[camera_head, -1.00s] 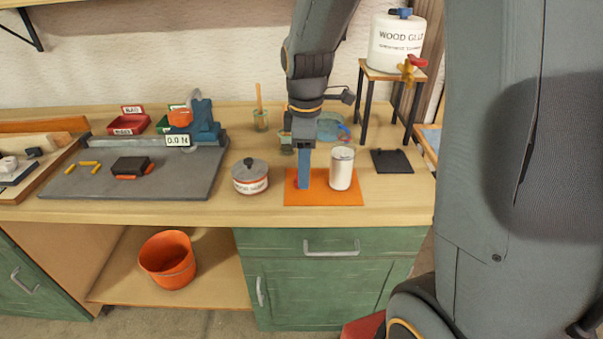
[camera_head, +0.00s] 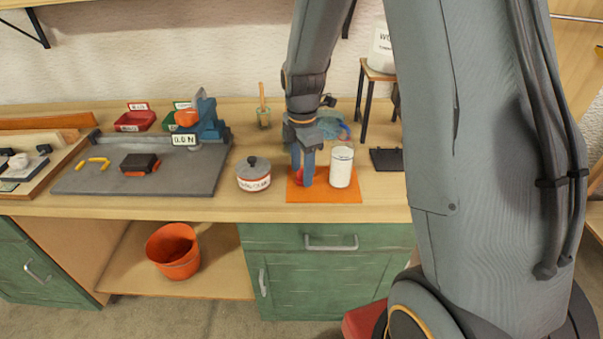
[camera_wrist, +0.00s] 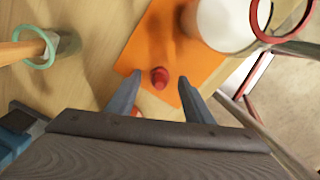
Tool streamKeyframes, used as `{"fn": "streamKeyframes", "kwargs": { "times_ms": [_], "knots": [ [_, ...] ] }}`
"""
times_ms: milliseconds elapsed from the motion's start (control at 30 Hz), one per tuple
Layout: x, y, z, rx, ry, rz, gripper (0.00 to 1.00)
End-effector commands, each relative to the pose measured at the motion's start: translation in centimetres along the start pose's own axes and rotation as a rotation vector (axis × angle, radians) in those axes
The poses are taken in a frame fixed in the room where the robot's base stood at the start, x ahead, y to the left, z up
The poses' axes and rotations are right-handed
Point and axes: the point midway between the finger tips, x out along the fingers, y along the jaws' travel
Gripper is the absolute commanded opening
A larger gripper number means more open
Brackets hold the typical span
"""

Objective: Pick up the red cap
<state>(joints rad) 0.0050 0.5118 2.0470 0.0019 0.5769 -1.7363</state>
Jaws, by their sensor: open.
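The red cap (camera_wrist: 159,77) is small and lies on the orange mat (camera_wrist: 190,70) near its edge. In the head view the cap (camera_head: 298,174) shows partly, with my gripper's fingers in front of it. My gripper (camera_wrist: 160,100) is open, with one finger on each side of the cap in the wrist view and nothing between them held. In the head view my gripper (camera_head: 303,178) points down at the left part of the mat. Whether the fingers touch the cap I cannot tell.
A white cylindrical container (camera_head: 341,167) stands on the mat just right of my gripper. A lidded pot (camera_head: 254,180) stands to the left. A dark flat plate (camera_head: 387,160) lies to the right.

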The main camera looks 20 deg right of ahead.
Motion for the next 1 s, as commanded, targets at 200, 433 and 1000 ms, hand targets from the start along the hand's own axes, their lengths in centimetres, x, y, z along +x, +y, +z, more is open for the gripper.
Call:
{"fn": "streamKeyframes", "kwargs": {
  "times_ms": [200, 433, 1000],
  "knots": [
    [1.40, -0.02, -0.04, 0.000, 0.000, 0.000, 0.47],
    [1.44, 0.01, -0.03, 0.000, 0.000, 0.001, 0.42],
    [1.33, 0.01, -0.04, 0.001, 0.000, 0.001, 0.04]
  ]
}}
